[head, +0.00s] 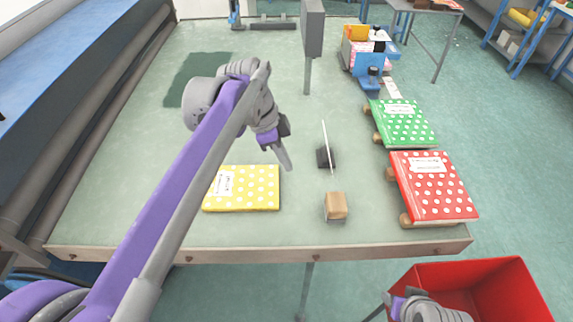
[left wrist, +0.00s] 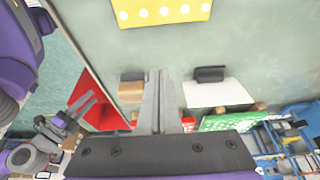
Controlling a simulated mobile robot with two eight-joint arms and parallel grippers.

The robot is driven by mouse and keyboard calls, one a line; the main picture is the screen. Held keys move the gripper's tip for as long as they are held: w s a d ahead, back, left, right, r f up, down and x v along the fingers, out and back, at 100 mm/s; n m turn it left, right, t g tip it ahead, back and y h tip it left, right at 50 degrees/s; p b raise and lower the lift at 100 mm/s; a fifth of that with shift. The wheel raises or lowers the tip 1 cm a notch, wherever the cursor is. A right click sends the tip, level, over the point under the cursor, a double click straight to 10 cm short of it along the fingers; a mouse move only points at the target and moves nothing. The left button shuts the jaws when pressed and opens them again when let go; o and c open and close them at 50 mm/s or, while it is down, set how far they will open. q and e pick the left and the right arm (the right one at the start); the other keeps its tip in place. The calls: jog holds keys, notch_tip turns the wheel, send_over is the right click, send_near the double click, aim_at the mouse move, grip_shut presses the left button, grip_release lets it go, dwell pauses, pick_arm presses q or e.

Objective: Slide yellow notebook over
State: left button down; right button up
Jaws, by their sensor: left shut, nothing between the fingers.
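The yellow notebook (head: 258,190) with white dots lies flat on the table near its front edge. Part of it also shows at the top of the left wrist view (left wrist: 160,12). My left gripper (head: 287,162) is shut and empty, pointing down just beyond the notebook's back right corner. Its closed fingers also show in the left wrist view (left wrist: 158,100).
A wooden block (head: 336,207) and a thin white panel in a black stand (head: 325,157) are right of the notebook. Red (head: 435,187) and green (head: 403,124) dotted notebooks lie along the table's right edge. The red bin (head: 505,285) is at lower right. A grey post (head: 312,30) stands behind.

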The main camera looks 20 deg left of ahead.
aim_at(286, 194)
pick_arm(q)
jog(key=x, duration=0.9)
jog(key=shift+s+d+f+b, duration=0.2)
jog(key=shift+s+f+b, duration=0.1)
jog(key=shift+f, duration=0.1)
jog(key=a, duration=0.2)
jog(key=s+a, duration=0.1)
jog(key=shift+a+r, duration=0.25)
jog(key=shift+a, duration=0.25)
pick_arm(e)
jog(key=shift+s, duration=0.25)
pick_arm(q)
jog(key=s+a, duration=0.2)
jog(key=a, duration=0.6)
jog(key=s+a+p, duration=0.1)
jog(key=s+a, duration=0.1)
jog(key=a, duration=0.5)
jog(key=s+a, duration=0.2)
jog(key=a, duration=0.6)
jog(key=shift+s+a, duration=0.3)
jog(key=shift+s, duration=0.1)
pick_arm(e)
jog(key=shift+w+r, duration=0.1)
jog(key=shift+r, duration=0.35)
pick_arm(q)
jog(key=shift+d, duration=0.1)
